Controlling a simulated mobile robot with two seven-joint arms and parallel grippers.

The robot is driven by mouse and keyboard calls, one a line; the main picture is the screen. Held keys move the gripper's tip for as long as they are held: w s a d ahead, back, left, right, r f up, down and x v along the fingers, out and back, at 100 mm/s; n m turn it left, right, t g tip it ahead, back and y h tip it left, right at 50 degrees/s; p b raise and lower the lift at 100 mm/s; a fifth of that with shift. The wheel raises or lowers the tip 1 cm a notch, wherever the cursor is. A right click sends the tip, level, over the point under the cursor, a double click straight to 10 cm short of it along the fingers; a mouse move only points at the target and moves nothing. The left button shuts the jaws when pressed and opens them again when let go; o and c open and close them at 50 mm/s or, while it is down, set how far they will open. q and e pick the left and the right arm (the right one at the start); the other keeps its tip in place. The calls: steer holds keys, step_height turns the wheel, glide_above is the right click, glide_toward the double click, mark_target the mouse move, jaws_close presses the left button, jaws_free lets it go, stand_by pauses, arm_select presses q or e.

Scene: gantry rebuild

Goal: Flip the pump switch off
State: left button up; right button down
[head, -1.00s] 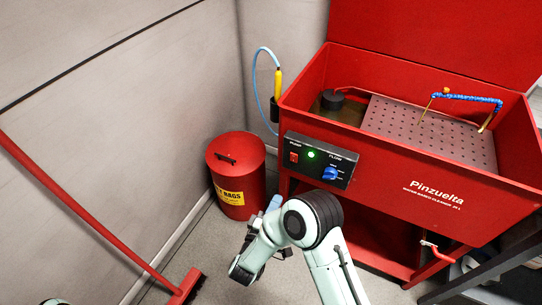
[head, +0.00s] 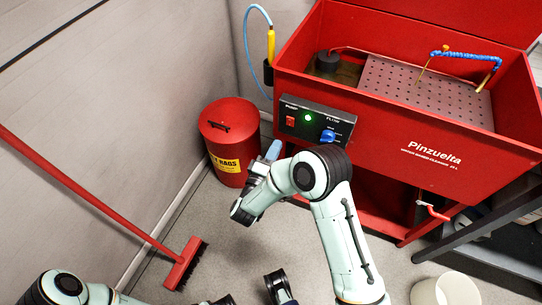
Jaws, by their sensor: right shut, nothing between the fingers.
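The pump switch (head: 290,121) is a small red rocker at the left of the dark control panel (head: 309,134) on the front of the red parts washer (head: 400,138). A green light (head: 308,118) glows beside it, and a blue flow knob (head: 328,135) sits to the right. My right gripper (head: 272,151) is shut and empty, its bluish tip pointing up, below and left of the switch and apart from it in the picture. My right wrist hides part of the gripper. Parts of my left arm show at the bottom edge; its gripper's fingers are not clear.
A red rag bin (head: 229,143) stands left of the washer, close to my right gripper. A red broom (head: 184,264) leans along the left wall. A pale bucket (head: 445,289) is at the lower right. Open floor lies in the middle.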

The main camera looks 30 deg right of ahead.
mark_target(289, 120)
steer(key=b+x, duration=0.1)
steer(key=x, duration=0.7)
steer(key=shift+w+d+r, duration=0.1)
steer(key=shift+w+d, duration=0.05)
steer(key=shift+w, duration=0.1)
arm_select(q)
steer(key=shift+w+a+f+t, duration=0.35)
steer(key=shift+w+f, duration=0.25)
steer(key=shift+w, duration=0.15)
